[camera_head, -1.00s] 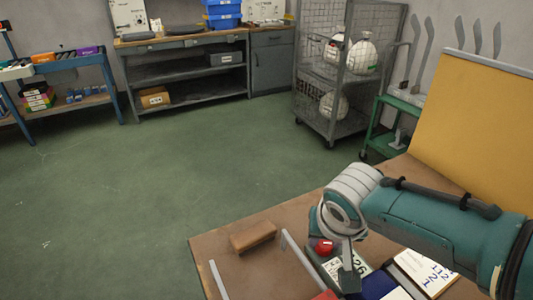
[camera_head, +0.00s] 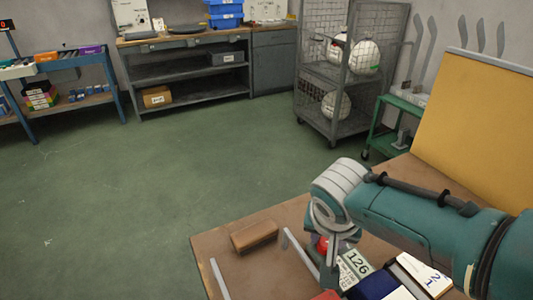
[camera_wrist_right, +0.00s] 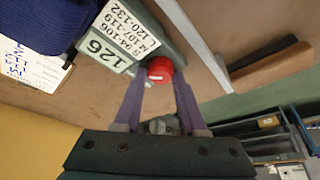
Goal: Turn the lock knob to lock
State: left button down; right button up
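The red lock knob (camera_head: 322,244) sits at the end of a grey-green device with a white size label (camera_head: 354,268) reading 126. In the right wrist view the knob (camera_wrist_right: 160,69) lies between the tips of my right gripper's fingers (camera_wrist_right: 160,80). The fingers are apart, one on each side of the knob; I cannot tell whether they touch it. In the head view my right gripper (camera_head: 329,262) points down at the knob and hides part of it and the device. My left gripper is not in view.
A brown block (camera_head: 255,237) and metal rails (camera_head: 300,253) lie left of the device on the brown table (camera_head: 225,250). Dark blue cloth (camera_head: 373,287) and a white card (camera_head: 425,273) lie to the right. A yellow board (camera_head: 475,120) stands behind.

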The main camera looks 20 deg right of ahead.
jog(key=shift+o, duration=0.8)
jog(key=shift+r, duration=0.1)
jog(key=shift+a+r+p, duration=0.1)
jog(key=shift+r+p, duration=0.2)
jog(key=p+v, duration=0.5)
jog(key=v, duration=0.4)
jog(key=shift+s+a, duration=0.15)
